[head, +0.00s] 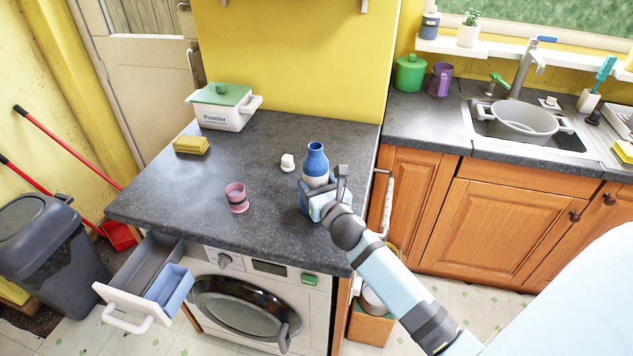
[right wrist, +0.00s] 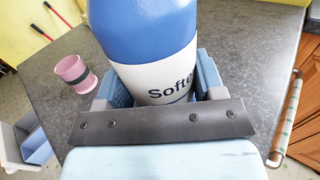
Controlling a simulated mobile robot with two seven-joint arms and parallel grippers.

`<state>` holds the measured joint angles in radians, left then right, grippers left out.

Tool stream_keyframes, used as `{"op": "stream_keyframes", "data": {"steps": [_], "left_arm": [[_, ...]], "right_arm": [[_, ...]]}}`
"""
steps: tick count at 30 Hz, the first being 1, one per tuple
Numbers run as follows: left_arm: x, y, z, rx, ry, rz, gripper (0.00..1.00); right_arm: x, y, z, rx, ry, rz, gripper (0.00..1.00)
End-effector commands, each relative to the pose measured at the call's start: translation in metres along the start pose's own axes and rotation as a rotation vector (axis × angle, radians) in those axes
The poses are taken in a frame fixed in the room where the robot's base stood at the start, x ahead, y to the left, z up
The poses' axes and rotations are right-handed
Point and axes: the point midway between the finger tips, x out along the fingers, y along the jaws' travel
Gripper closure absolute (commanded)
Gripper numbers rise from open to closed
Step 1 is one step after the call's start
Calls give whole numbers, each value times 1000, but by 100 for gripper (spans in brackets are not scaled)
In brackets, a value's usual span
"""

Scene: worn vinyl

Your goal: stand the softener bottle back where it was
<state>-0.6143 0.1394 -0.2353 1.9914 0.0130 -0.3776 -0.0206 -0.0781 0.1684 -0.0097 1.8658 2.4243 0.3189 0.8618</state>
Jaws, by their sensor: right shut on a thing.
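The softener bottle (head: 316,163) is blue on top with a white lower part, upright at the right part of the dark worktop (head: 260,150). The bottle (right wrist: 160,75) fills the right wrist view, with part of its "Softener" label showing. My right gripper (head: 318,200) is shut around its lower body. The bottle's base is hidden by the gripper, so I cannot tell whether it touches the worktop. A white cap (head: 288,162) lies just left of the bottle. My left gripper is not in view.
A pink cup (head: 237,198) with a dark band stands left of the bottle. A yellow sponge (head: 191,145) and a powder box (head: 222,110) are farther back left. Below, the washing machine's detergent drawer (head: 140,303) is pulled out. The worktop's back middle is clear.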

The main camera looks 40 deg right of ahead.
Motion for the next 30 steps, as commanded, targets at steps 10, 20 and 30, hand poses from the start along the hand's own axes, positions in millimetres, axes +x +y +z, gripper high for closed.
{"op": "stream_keyframes", "data": {"steps": [10,20,30], "left_arm": [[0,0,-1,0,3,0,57],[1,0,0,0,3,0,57],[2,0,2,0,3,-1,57]], "right_arm": [[0,0,1,0,-2,0,94],[0,0,-2,0,-2,0,94],[0,0,-6,0,-2,0,94]]}}
